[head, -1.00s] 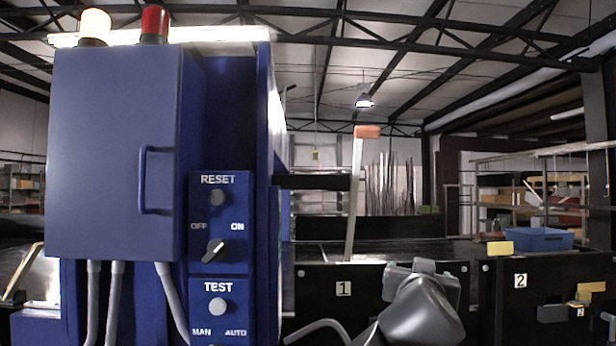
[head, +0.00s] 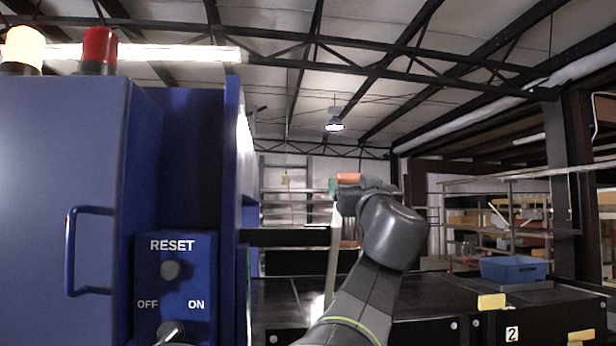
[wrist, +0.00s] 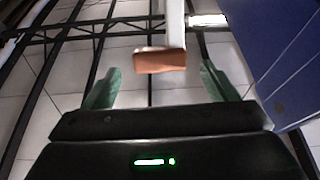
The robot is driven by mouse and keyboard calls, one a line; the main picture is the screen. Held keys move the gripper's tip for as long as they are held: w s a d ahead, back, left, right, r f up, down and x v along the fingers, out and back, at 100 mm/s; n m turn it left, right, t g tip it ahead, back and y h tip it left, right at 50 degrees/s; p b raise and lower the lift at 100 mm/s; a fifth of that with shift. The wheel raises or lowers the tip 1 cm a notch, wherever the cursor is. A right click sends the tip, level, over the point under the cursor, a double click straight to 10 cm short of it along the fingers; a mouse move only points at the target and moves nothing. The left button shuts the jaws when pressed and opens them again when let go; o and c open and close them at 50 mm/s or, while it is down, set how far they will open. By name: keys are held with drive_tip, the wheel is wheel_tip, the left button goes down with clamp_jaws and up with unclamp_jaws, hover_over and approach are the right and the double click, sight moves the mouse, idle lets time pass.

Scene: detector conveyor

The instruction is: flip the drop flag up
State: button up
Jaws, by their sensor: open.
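The drop flag is a pale narrow bar (head: 333,250) with an orange tip (head: 348,179). It stands nearly upright beside the blue cabinet in the head view, its base hidden low in the picture. My gripper (head: 338,190) is at the height of the orange tip, and my arm comes up from the lower right. In the wrist view the orange tip (wrist: 159,61) lies between the two green fingers of my gripper (wrist: 160,69). The fingers are apart, with a visible gap on each side of the tip. The pale bar (wrist: 175,20) runs up out of the wrist view.
The blue cabinet (head: 60,200) with its RESET panel (head: 176,285) fills the left, close to the flag. The black conveyor (head: 430,290) runs right, with a blue bin (head: 513,269) on it. The space above the flag is open.

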sight(353, 182)
drive_tip(key=x, duration=0.5)
drive_tip(key=shift+w+p, duration=0.1)
drive_tip(key=shift+p, duration=0.25)
drive_tip(key=c, duration=1.4)
drive_tip(key=shift+f+b, duration=0.1)
drive_tip(key=shift+b, duration=0.2)
